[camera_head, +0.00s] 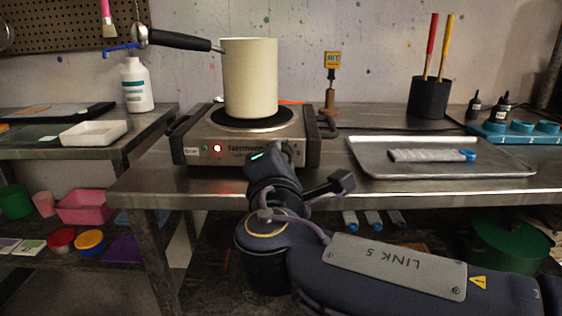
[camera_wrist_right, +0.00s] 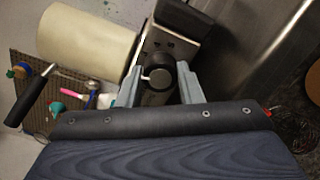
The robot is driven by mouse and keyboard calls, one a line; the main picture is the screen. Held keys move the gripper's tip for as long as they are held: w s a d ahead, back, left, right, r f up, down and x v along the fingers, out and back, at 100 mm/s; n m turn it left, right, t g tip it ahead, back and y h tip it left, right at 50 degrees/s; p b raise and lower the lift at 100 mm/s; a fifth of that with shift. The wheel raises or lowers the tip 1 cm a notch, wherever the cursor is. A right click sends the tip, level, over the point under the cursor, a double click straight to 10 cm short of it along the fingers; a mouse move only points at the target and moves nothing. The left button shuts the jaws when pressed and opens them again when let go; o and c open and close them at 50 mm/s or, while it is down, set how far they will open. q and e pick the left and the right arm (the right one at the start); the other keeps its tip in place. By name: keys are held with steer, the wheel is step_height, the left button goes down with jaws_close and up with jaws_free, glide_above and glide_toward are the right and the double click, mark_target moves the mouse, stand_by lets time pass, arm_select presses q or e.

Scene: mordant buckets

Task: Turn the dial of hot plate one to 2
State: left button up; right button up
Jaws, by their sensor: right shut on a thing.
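The hot plate (camera_head: 190,150) stands on the steel bench, with a cream pot (camera_head: 250,75) on its black burner. The lettering on its front is too small to read fully. Its dark dial (camera_wrist_right: 160,77) shows in the right wrist view, with a pale mark at its left side; which number it points to cannot be told. My right gripper (camera_wrist_right: 159,72) is shut on the dial, one finger on each side. In the head view my right gripper (camera_head: 283,155) covers the dial at the front right of the hot plate. My left gripper is not in view.
A steel tray (camera_head: 365,160) with a white strip lies to the right on the bench. A small yellow-faced device (camera_head: 332,62) stands behind, left of a black holder (camera_head: 428,98). The pot's black handle (camera_head: 180,40) sticks out to the left. A white bottle (camera_head: 136,85) stands on the left bench.

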steer(key=o, duration=1)
steer(key=shift+s, duration=0.1)
steer(key=s+p, duration=0.1)
steer(key=s, duration=0.6)
steer(key=shift+s+a, duration=0.15)
steer(key=shift+s, duration=0.15)
